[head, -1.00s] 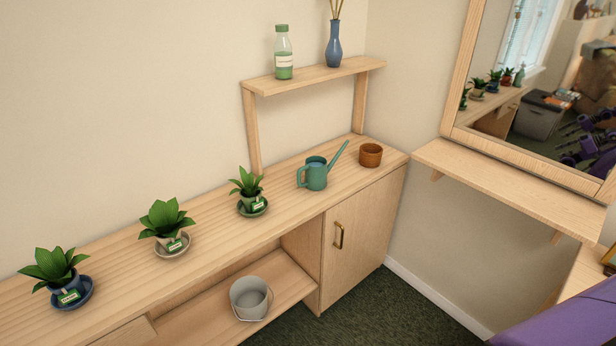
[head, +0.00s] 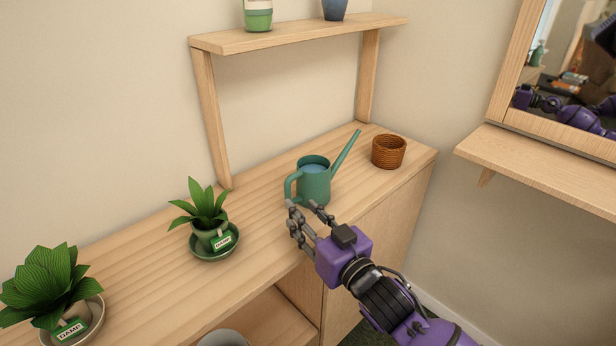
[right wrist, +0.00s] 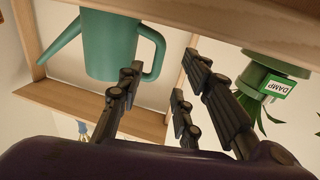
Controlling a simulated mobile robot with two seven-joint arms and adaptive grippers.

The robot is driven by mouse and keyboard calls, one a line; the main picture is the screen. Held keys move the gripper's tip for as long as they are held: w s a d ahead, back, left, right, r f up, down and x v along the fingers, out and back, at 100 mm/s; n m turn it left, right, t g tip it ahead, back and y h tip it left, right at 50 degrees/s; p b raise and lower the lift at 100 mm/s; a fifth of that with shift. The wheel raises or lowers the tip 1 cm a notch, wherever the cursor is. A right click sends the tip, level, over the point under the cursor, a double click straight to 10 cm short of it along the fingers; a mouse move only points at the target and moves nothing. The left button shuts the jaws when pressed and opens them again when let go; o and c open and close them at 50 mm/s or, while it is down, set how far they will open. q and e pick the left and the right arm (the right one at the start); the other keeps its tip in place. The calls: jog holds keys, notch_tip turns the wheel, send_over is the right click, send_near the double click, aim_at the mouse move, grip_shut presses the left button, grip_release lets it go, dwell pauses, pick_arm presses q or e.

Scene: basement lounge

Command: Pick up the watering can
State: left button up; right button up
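The teal watering can (head: 316,186) stands upright on the wooden counter, below the raised shelf. Its handle points left toward the plants and its spout points up and right. Water-blue colour shows inside its top. My right gripper (head: 305,212) is just in front of the can, fingers spread and empty, near the handle. In the right wrist view the can (right wrist: 108,45) appears upside down, and the open fingers (right wrist: 160,75) are on either side of the handle's line; whether they touch it I cannot tell. My left gripper is not in view.
A potted plant tagged DAMP (head: 210,215) stands left of the can, with another plant (head: 48,285) further left. A brown woven pot (head: 388,151) is right of the can. The raised shelf (head: 290,35) is behind. A wall ledge (head: 540,170) is at right.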

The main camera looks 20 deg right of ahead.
aim_at(314, 175)
jog(key=shift+w+a+r, duration=0.1)
jog(key=shift+w, duration=0.35)
jog(key=w, duration=0.3)
jog(key=w+f, duration=0.1)
jog(key=w, duration=0.1)
jog(key=shift+w+a, duration=0.15)
jog(key=shift+a, duration=0.15)
jog(key=shift+w, duration=0.2)
grip_shut()
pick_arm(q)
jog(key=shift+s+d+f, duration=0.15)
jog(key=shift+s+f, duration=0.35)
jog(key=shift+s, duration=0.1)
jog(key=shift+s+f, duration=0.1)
pick_arm(e)
jog(key=shift+r, duration=0.1)
